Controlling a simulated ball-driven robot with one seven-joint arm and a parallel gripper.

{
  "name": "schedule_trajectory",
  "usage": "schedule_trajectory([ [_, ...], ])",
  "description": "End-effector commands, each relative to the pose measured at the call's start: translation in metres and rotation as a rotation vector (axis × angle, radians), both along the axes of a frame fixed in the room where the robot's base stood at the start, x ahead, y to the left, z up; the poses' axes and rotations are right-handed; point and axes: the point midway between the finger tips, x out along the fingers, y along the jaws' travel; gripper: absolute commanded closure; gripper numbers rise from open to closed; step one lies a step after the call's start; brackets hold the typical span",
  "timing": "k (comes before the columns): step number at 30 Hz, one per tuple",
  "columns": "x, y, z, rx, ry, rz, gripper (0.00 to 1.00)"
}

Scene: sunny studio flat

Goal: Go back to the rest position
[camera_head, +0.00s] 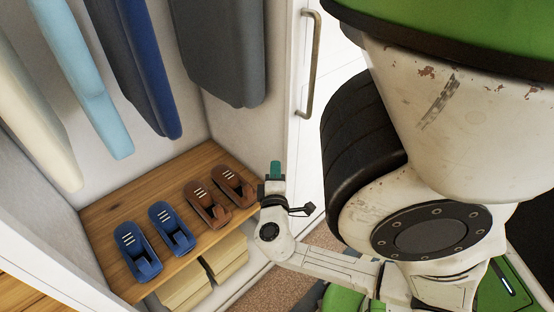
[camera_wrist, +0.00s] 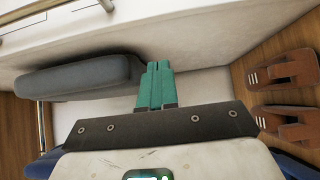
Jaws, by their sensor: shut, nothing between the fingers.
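My gripper (camera_head: 275,170) is in front of the wardrobe's right part, above the shelf edge beside the brown shoes. In the wrist view its two green fingers (camera_wrist: 155,84) lie side by side, shut and empty. A pair of brown shoes (camera_head: 233,187) and a pair of blue shoes (camera_head: 138,252) stand on the wooden shelf (camera_head: 150,190). The brown shoes also show at the right of the wrist view (camera_wrist: 283,70). The gripper is apart from them as far as I can tell.
Clothes hang above the shelf: a dark grey garment (camera_head: 222,50), a blue one (camera_head: 150,75), a light blue one (camera_head: 85,75) and a cream one (camera_head: 35,120). A white door with a metal handle (camera_head: 311,65) is at the right. Pale folded items (camera_head: 225,257) lie below the shelf.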

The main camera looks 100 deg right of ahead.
Motion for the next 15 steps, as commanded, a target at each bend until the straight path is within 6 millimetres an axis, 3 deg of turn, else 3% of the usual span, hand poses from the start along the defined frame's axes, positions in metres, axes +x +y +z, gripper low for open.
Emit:
schedule_trajectory([
  [6, 0.002, 0.017, 0.0, 0.0, 0.0, 0.0, 1.0],
  [15, 0.003, 0.019, 0.0, 0.007, -0.008, -0.003, 1.0],
])
